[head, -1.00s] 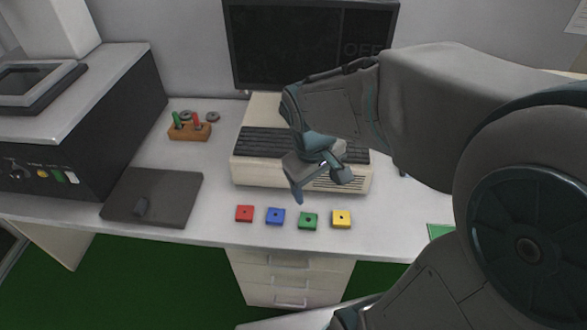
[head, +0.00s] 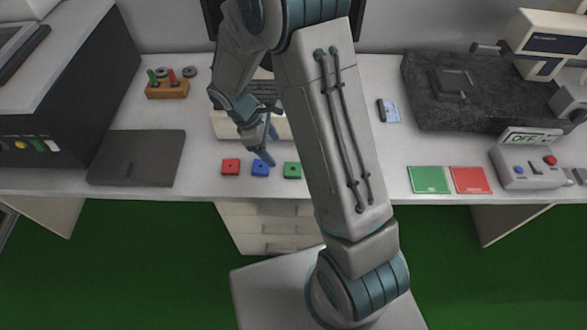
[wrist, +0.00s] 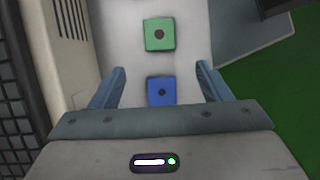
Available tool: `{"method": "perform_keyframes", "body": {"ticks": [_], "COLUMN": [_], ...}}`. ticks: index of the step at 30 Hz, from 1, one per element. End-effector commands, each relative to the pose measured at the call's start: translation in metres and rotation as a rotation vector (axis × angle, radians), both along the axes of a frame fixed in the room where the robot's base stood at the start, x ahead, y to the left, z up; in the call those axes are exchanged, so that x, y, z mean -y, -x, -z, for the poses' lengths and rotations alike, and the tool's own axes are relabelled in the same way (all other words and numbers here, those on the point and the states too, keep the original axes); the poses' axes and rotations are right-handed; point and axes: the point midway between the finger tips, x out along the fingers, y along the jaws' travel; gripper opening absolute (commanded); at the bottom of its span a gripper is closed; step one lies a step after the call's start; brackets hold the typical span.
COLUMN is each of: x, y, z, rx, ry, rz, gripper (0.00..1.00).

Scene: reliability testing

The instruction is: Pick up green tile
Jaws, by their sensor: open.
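The green tile (head: 292,170), a small square block with a dark centre hole, lies on the white desk just left of my arm. In the wrist view, the green tile (wrist: 160,34) is beyond my fingertips, near the top. The blue tile (head: 261,167) is left of it; in the wrist view the blue tile (wrist: 160,91) appears between my fingers. My gripper (head: 268,146) is open and empty, above the blue tile; its two fingers also show in the wrist view (wrist: 160,69). The red tile (head: 230,166) is farther left. The yellow tile is hidden behind my arm.
A beige computer (head: 228,126) stands behind the tiles. A dark pad (head: 150,160) lies left. Flat green (head: 429,179) and red (head: 471,180) cards lie right, beside a grey control box (head: 525,172). A wooden holder (head: 167,92) stands back left. The desk's front edge is close.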

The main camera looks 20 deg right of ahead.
Motion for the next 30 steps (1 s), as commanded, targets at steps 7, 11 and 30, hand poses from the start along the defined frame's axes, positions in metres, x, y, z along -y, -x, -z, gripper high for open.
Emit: {"method": "perform_keyframes", "body": {"ticks": [7,11,30], "x": [0.016,0.018,0.046], "y": [0.006,0.007,0.019], "z": [0.038,0.045,0.088], "rx": [-0.002,0.000,0.002], "ry": [0.000,-0.001,-0.001], "rz": [0.001,0.000,0.001], "gripper": [0.71,0.71,0.71]}}
